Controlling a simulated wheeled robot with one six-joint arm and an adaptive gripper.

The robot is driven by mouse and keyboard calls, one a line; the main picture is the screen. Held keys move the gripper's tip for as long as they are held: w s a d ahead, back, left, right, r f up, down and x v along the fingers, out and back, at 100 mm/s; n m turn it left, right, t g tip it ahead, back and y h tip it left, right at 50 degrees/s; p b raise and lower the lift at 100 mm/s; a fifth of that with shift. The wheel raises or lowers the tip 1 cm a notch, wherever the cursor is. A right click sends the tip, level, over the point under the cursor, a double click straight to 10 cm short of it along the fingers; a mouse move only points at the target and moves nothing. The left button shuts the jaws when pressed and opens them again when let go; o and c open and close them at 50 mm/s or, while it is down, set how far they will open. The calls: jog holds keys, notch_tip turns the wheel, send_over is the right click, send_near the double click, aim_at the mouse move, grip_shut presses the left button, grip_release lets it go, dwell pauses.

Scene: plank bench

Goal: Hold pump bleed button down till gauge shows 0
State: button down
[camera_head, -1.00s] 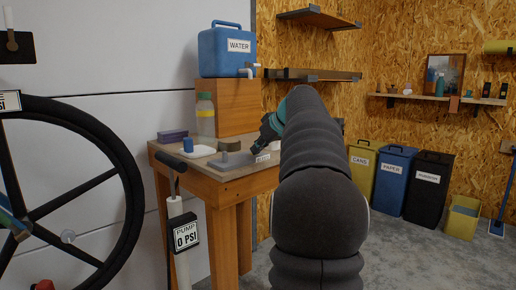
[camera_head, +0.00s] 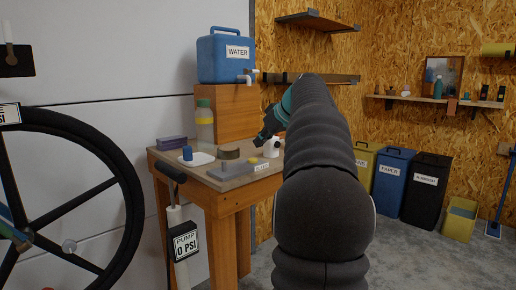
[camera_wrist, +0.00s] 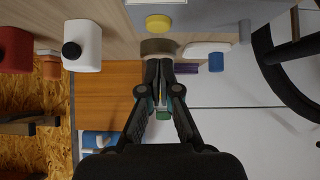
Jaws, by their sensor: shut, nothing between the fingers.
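The pump (camera_head: 182,272) stands upright at the left of the bench, and its gauge (camera_head: 185,245) reads 0 PSI. A yellow button (camera_head: 253,160) sits on a low grey block (camera_head: 236,169) with a small white label on the bench top. The button also shows in the wrist view (camera_wrist: 158,23), ahead of my fingertips and apart from them. My gripper (camera_wrist: 165,62) is shut and empty. In the head view my gripper (camera_head: 259,139) hangs above the back of the bench, beyond the button, with the arm hiding part of the bench's right side.
A brown curved piece (camera_head: 230,153), a white item with a dark knob (camera_head: 272,148), a blue item (camera_head: 187,153) and a clear bottle (camera_head: 204,125) stand close by on the bench. A WATER jug (camera_head: 225,60) sits on a wooden box behind. A wheel (camera_head: 120,180) is at left.

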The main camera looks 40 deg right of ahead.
jog(key=v, duration=0.7)
jog(key=shift+s+r, duration=0.15)
jog(key=shift+r, duration=0.15)
jog(key=s+d+f+m+g+h, duration=0.1)
jog(key=d+f+m, duration=0.2)
jog(key=f+m, duration=0.35)
jog(key=s+a+f+g, duration=0.25)
jog(key=a+f, duration=0.25)
jog(key=f, duration=0.3)
jog(key=s+a+f+n, duration=0.1)
jog(key=s+a+f, duration=0.4)
jog(key=a, duration=0.6)
jog(key=s+a+f+n, duration=0.2)
jog(key=s+a+f, duration=0.3)
jog(key=a, duration=0.7)
jog(key=s+a+f+n, duration=0.2)
jog(key=s+a+f, duration=0.3)
jog(key=s+a, duration=0.3)
jog(key=shift+a+f, duration=0.4)
jog(key=shift+a, duration=1.25)
